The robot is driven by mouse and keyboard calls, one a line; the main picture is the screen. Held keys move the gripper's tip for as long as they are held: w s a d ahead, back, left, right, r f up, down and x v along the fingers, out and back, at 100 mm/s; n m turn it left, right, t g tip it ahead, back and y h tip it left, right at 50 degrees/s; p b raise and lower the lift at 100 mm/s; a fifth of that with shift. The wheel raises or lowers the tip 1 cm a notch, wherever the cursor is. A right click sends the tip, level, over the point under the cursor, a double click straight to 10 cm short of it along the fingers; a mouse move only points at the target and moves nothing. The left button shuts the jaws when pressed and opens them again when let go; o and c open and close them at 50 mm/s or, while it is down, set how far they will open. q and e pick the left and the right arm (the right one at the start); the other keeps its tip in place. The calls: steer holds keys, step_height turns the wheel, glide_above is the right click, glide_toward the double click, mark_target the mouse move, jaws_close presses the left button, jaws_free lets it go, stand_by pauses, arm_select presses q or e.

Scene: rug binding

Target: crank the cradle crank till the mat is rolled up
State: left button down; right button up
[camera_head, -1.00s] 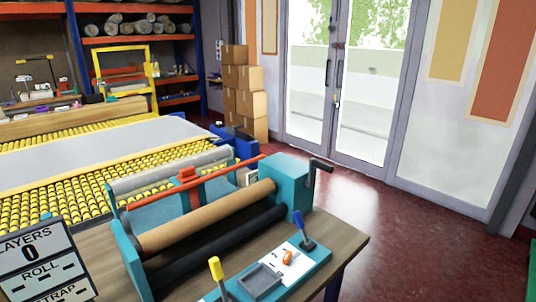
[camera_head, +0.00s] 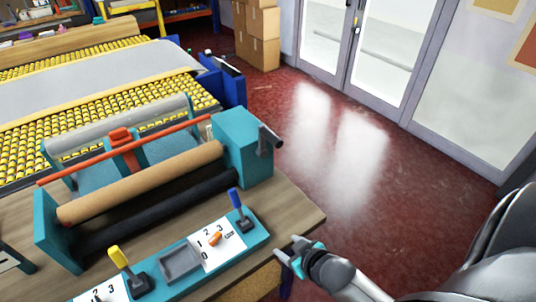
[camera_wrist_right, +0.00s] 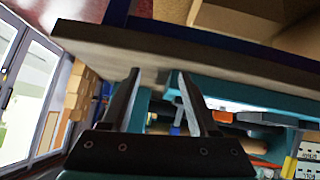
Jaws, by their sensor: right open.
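The teal cradle (camera_head: 236,135) stands on a wooden bench and holds a tan roller (camera_head: 150,183) beside a black roller (camera_head: 175,208). The dark cradle crank (camera_head: 268,141) sticks out of the teal housing at the cradle's right end. The grey mat (camera_head: 95,82) lies flat on the yellow roller table behind the cradle. My right gripper (camera_head: 287,252) is open and empty off the bench's right front edge, in front of and apart from the crank. Its two fingers (camera_wrist_right: 160,100) also show in the right wrist view, with nothing between them. My left gripper is not in view.
A control strip (camera_head: 180,262) with a yellow lever (camera_head: 118,257), a blue lever (camera_head: 235,198) and an orange dial (camera_head: 214,239) lies along the bench's front. Cardboard boxes (camera_head: 258,35) stand at the back. The red floor (camera_head: 335,150) right of the bench is clear.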

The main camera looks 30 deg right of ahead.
steer(key=w+d+r+t, duration=0.5)
steer(key=r, duration=0.4)
steer(key=n+t+y+p, duration=0.1)
steer(key=n+t+y, duration=0.1)
steer(key=t, duration=0.2)
glide_toward(266, 133)
steer(key=w, duration=0.7)
steer(key=w+b, duration=0.1)
steer(key=w, duration=0.2)
steer(key=shift+w+a+f, duration=0.1)
steer(key=shift+w+f, duration=0.25)
steer(key=shift+w, duration=0.05)
jaws_close()
